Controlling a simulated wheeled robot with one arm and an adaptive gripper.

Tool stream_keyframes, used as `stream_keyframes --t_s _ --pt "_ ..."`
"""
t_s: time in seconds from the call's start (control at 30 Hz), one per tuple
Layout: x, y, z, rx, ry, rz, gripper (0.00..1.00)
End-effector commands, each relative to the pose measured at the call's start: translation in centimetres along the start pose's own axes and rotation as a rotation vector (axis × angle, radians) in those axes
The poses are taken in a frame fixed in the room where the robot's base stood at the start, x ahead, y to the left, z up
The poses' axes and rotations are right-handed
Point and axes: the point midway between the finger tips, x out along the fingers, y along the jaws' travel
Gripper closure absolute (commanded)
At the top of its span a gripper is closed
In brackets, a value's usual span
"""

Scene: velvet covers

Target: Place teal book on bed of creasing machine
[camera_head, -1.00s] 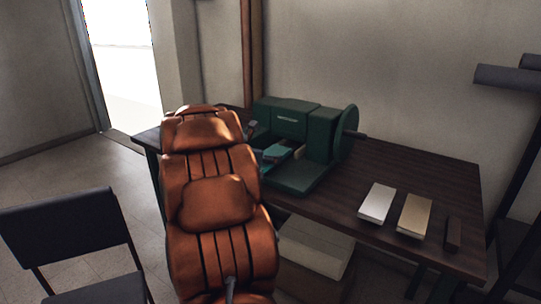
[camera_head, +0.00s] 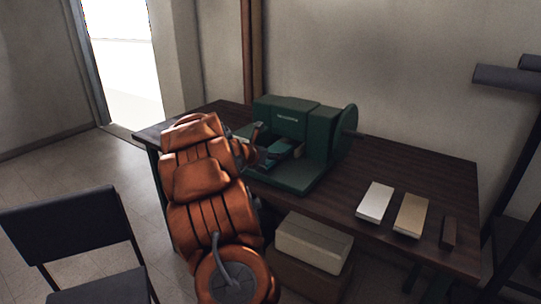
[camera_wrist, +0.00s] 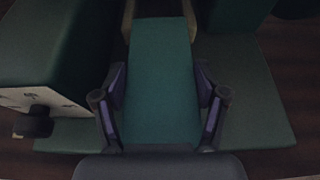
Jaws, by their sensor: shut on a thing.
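The teal book (camera_wrist: 160,85) fills the middle of the wrist view, lengthwise between the fingers of my gripper (camera_wrist: 160,108). The fingers are shut on its two long sides. The green creasing machine (camera_head: 288,118) stands on the dark wooden table. Its flat green bed (camera_wrist: 262,105) shows on both sides of the book in the wrist view. I cannot tell whether the book touches the bed or hangs just above it. In the head view my gripper (camera_head: 262,157) is at the machine's front opening, partly hidden by my orange arm, and the book is hard to make out.
A white block (camera_head: 375,201), a tan block (camera_head: 411,214) and a small dark brown block (camera_head: 448,232) lie on the table (camera_head: 330,207) at the right. Boxes (camera_head: 313,243) stand under it. A black chair (camera_head: 70,235) is at the lower left.

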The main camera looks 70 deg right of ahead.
Motion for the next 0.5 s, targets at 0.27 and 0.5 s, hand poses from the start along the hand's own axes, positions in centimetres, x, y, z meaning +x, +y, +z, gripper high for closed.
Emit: stream_keyframes --t_s 0.27,0.5 --pt "0.46 0.02 -1.09 0.0 -0.001 0.002 0.68" --pt "0.46 0.04 -1.12 0.001 -0.001 0.002 0.68"
